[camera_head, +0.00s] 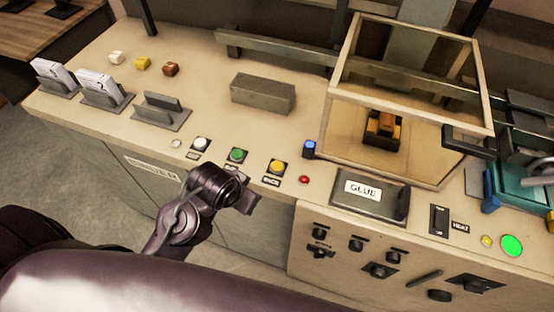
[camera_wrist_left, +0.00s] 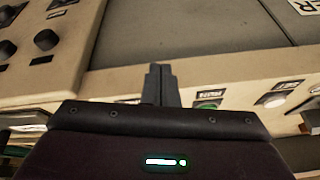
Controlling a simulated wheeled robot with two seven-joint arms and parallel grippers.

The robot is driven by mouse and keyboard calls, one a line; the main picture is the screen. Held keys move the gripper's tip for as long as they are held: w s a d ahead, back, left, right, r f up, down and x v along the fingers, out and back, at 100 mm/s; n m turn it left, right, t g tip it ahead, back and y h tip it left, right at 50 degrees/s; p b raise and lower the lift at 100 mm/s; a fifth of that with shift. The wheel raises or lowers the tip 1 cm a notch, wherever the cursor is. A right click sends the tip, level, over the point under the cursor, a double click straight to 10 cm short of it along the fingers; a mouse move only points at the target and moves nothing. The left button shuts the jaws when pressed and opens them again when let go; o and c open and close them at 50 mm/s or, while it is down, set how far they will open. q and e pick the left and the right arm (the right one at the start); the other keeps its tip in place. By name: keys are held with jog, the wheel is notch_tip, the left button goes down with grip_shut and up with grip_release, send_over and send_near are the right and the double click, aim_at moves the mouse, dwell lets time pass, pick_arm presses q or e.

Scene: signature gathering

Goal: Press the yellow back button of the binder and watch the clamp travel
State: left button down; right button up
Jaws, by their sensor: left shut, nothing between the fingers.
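The yellow button (camera_head: 277,166) sits on a dark plate near the front edge of the binder's cream top, with a small label (camera_head: 271,181) in front of it. The binder's name plate (camera_head: 152,168) is on the front face. My left gripper (camera_head: 250,203) is shut and empty, just in front of and below the yellow button, apart from it. In the left wrist view its closed fingers (camera_wrist_left: 158,84) point at the cream edge, and the yellow button does not show there. A grey block (camera_head: 263,93) lies behind the buttons; I cannot tell whether it is the clamp. My right gripper is out of view.
A green button (camera_head: 237,155) and a white button (camera_head: 201,143) are left of the yellow one. A small red light (camera_head: 304,180) and the GLUE box (camera_head: 369,195) are to its right. A framed clear enclosure (camera_head: 339,95) stands behind. Paper holders (camera_head: 104,88) stand at left.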

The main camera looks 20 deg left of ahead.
pick_arm(q)
jog(key=w+d+r+m+t, duration=0.1)
jog(key=w+r+m, duration=0.1)
jog(key=w+r, duration=0.1)
jog(key=w+d+r+m+t+h, duration=0.1)
jog(key=w+d+r+m+t, duration=0.1)
jog(key=w, duration=0.1)
jog(key=w+d+r+m+t+h, duration=0.1)
jog(key=w+r+m, duration=0.1)
jog(key=w+r, duration=0.1)
jog(key=shift+w+d+r+t, duration=0.25)
jog(key=shift+d+r+t, duration=0.05)
jog(key=shift+d+r, duration=0.1)
jog(key=w+d+r+m+h, duration=0.3)
jog(key=d+m+h, duration=0.1)
jog(key=m, duration=0.2)
jog(key=m+g+h, duration=0.1)
jog(key=m+g, duration=0.3)
jog(key=m, duration=0.1)
send_over(272, 166)
jog(key=shift+r+h, duration=0.3)
jog(key=shift+r, duration=0.15)
jog(key=shift+f, duration=0.15)
notch_tip(272, 166, down, 8)
jog(key=b, duration=0.7)
jog(key=shift+r, duration=0.2)
jog(key=shift+f+b, duration=0.35)
jog(key=shift+f, duration=0.15)
jog(key=shift+f, duration=0.1)
